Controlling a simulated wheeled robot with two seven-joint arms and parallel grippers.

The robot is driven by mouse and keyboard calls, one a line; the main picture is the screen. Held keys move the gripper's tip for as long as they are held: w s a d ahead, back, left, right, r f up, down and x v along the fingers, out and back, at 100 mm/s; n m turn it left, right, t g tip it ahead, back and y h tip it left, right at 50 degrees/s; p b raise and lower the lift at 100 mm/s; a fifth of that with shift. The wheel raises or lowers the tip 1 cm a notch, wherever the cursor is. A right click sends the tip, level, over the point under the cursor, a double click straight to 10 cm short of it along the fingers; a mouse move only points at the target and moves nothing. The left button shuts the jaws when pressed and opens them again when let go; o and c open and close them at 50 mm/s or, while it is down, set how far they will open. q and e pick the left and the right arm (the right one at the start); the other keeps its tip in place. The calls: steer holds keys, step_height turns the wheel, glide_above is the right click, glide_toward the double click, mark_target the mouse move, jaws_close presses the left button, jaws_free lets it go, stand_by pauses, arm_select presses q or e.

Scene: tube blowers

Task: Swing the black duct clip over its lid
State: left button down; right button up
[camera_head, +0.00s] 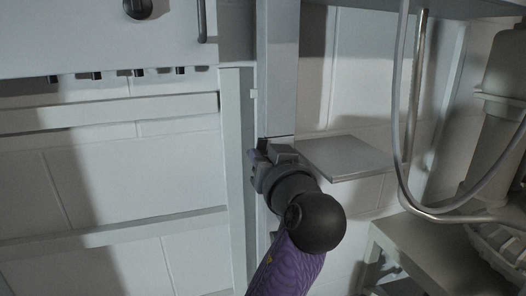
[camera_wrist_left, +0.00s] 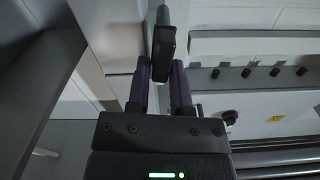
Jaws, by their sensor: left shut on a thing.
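My left gripper (camera_head: 258,160) is at the grey upright duct (camera_head: 277,75) in the head view, reaching up from below. In the left wrist view its two dark purple fingers (camera_wrist_left: 160,72) are on either side of the lower end of a black clip (camera_wrist_left: 163,45), shut on it. The clip's upper part stands out beyond the fingertips. In the head view the clip is hidden by my gripper and wrist. I cannot tell from these frames how the clip sits against the duct's lid. My right gripper is in neither view.
A flat grey plate (camera_head: 345,157) juts out just right of my left wrist. A pale hose (camera_head: 400,110) and metal pipe (camera_head: 414,90) hang further right. A panel with black knobs (camera_head: 110,40) is at upper left. A grey table (camera_head: 425,245) stands at lower right.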

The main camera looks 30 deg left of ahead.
arm_select(q)
steer(key=m+p, duration=0.1)
steer(key=m, duration=0.1)
steer(key=m+p, duration=0.1)
steer(key=shift+w+d+m+p, duration=0.25)
steer(key=shift+w+m+p, duration=0.05)
steer(key=shift+m+p, duration=0.1)
steer(key=shift+w+d+f+m+p, duration=0.15)
steer(key=shift+f+m+p, duration=0.2)
steer(key=shift+m+p, duration=1.4)
steer(key=shift+w+d+f+m+p, duration=0.15)
steer(key=shift+f+m+p, duration=0.25)
steer(key=shift+m+p, duration=1.35)
steer(key=shift+w+d+f+m+p, duration=0.15)
steer(key=shift+f+m+p, duration=0.2)
steer(key=shift+m+p, duration=1.4)
steer(key=shift+f+m+b, duration=0.15)
steer(key=shift+m+b, duration=0.4)
steer(key=shift+m, duration=0.4)
steer(key=c, duration=0.6)
jaws_free()
steer(key=shift+a, duration=0.1)
